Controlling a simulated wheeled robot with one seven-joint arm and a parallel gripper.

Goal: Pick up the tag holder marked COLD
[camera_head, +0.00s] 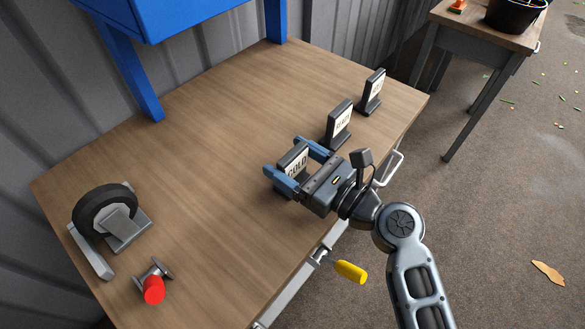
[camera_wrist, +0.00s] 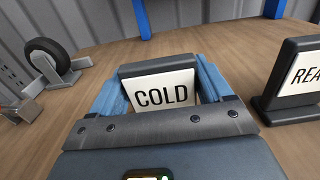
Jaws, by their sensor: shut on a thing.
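The tag holder marked COLD (camera_head: 295,160) is a dark frame with a white card, upright at the middle of the wooden table (camera_head: 210,120). My gripper (camera_head: 292,160) has its two blue fingers on either side of the holder and is shut on it. In the wrist view the COLD holder (camera_wrist: 160,92) sits between the fingers, its card facing me. Whether its base touches the table is hidden by my gripper.
A holder marked READY (camera_head: 339,125) stands close to the right, and another tag holder (camera_head: 371,92) stands beyond it. A black wheel on a grey stand (camera_head: 105,212) and a red-knobbed part (camera_head: 153,288) are at the left. A blue frame (camera_head: 135,65) rises behind. A yellow handle (camera_head: 350,271) juts from the front edge.

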